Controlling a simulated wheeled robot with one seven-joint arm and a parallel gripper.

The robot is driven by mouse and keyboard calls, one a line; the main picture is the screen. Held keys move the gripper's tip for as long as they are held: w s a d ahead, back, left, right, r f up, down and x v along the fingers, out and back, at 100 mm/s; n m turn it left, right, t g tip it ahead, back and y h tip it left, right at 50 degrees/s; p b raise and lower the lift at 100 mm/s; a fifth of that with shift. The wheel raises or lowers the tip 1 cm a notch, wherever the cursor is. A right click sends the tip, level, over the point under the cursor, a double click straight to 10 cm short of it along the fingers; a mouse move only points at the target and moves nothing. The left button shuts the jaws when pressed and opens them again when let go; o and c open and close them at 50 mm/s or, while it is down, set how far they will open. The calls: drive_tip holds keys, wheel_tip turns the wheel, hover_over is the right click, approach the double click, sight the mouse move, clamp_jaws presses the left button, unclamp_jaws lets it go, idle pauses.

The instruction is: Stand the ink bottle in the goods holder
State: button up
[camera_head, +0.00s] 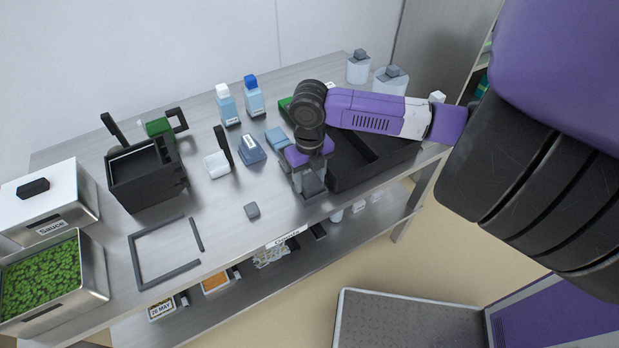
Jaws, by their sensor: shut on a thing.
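My gripper (311,180) points down at the front of the table, by the left end of a black divided tray (395,157). It is shut on a small dark grey thing (313,187). The fingers and wrist hide much of this thing, so I cannot tell for sure that it is the ink bottle. The black tray has open compartments and may be the goods holder; my arm crosses above it and hides part of it. Two bottles, one with a white cap (227,106) and one with a blue cap (253,97), stand upright at the back.
A black machine (146,172) and steel containers (50,200) stand left. Lidded clear jars (358,68) stand at the back right. A shelf below holds bins.

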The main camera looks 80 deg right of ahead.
drive_tip(key=o, duration=1.6)
drive_tip(key=shift+c, duration=1.4)
drive_tip(key=shift+r, duration=0.1)
drive_tip(key=shift+r+p, duration=2.55)
drive_tip(key=shift+r, duration=0.9)
